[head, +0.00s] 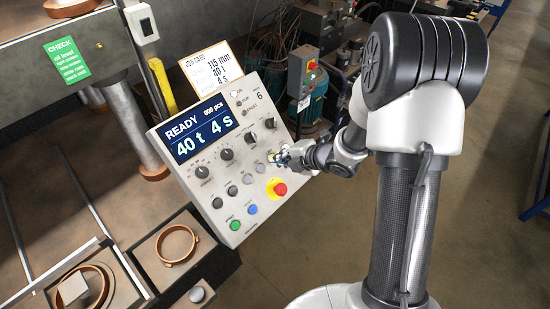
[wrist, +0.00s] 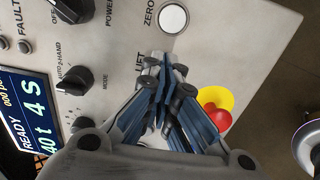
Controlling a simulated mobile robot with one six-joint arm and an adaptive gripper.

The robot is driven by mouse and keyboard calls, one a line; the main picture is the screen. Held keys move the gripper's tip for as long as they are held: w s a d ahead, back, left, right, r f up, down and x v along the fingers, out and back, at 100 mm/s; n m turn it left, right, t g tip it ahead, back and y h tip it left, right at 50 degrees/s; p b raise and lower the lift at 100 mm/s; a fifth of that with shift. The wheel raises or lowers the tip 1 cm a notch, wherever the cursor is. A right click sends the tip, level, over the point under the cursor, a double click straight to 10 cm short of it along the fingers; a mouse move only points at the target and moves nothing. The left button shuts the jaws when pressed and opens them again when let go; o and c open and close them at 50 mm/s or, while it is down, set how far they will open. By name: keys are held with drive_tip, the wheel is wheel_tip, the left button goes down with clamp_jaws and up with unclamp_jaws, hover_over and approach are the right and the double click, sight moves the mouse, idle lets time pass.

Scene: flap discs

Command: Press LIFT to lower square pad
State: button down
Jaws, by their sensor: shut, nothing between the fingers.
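The grey control panel (head: 262,225) fills the middle of the head view. My gripper (head: 280,157) is over its right part, with shut, empty fingers. In the wrist view my gripper (wrist: 166,78) is just beside the LIFT lettering (wrist: 139,62). The fingers hide the panel beneath them, so I cannot tell which button is LIFT or whether they touch it. A square grey block (head: 73,288) sits within a copper ring at lower left in the head view.
A red emergency button (head: 280,189) on a yellow base is close to my gripper. A white ZERO button (wrist: 172,18) and a black MODE knob (wrist: 74,79) are nearby. The display (head: 205,129) reads READY, 40 t, 4 s. Another copper ring (head: 177,261) lies left of the panel.

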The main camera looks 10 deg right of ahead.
drive_tip(key=shift+w+a+f+b, duration=0.25)
drive_tip(key=shift+w+f+b, duration=0.1)
drive_tip(key=shift+b, duration=0.1)
idle(0.6)
drive_tip(key=shift+p+v, duration=0.4)
drive_tip(key=shift+v, duration=0.45)
drive_tip(key=p+v, duration=0.2)
drive_tip(key=v, duration=0.4)
drive_tip(key=shift+p, duration=0.35)
drive_tip(key=shift+d+r, duration=0.1)
drive_tip(key=shift+d, duration=0.05)
